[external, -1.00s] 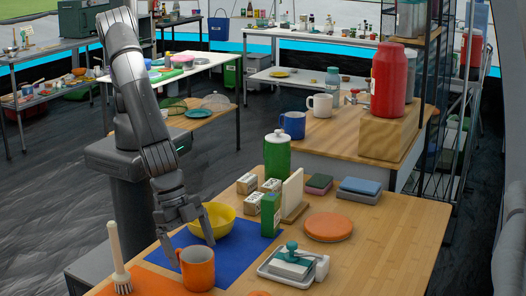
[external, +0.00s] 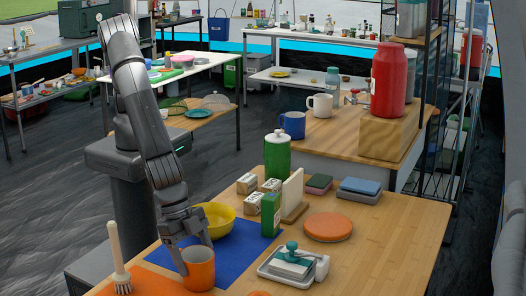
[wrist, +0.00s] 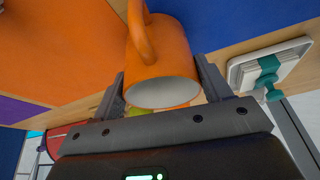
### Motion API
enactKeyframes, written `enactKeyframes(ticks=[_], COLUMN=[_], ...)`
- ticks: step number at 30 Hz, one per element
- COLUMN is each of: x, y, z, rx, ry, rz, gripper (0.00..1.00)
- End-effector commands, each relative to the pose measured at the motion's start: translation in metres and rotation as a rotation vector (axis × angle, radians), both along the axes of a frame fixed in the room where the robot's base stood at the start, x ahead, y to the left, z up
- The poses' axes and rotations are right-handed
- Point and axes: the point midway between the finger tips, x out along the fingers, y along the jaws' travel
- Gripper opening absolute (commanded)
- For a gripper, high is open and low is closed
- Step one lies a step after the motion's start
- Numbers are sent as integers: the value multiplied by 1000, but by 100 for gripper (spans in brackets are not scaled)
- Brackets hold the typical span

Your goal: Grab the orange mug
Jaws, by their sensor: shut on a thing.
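The orange mug (external: 198,270) stands upright near the front edge of the wooden table, by the blue mat. My gripper (external: 194,262) reaches down to it from above and behind. In the wrist view the mug (wrist: 163,62) sits between my two fingers (wrist: 165,92), its handle towards the top of the picture. The fingers are shut on the mug's sides. The mug appears to rest on the table; its base is partly out of clear view.
A yellow bowl (external: 218,221) stands on the blue mat (external: 240,258) just behind the mug. A brush (external: 119,258) stands to the left on an orange mat (external: 150,283). A green canister (external: 277,158) and small boxes stand farther back.

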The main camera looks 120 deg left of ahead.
Motion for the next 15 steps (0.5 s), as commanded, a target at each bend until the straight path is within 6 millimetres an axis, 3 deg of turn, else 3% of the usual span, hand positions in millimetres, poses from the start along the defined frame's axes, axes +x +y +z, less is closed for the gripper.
enactKeyframes(ticks=[3, 10, 15], x=[0, 0, 1], y=[0, 0, -1], z=[0, 1, 20], rx=[0, 0, -3], ry=[0, -1, -3], rz=[0, 0, 0], gripper=[46, 46, 46])
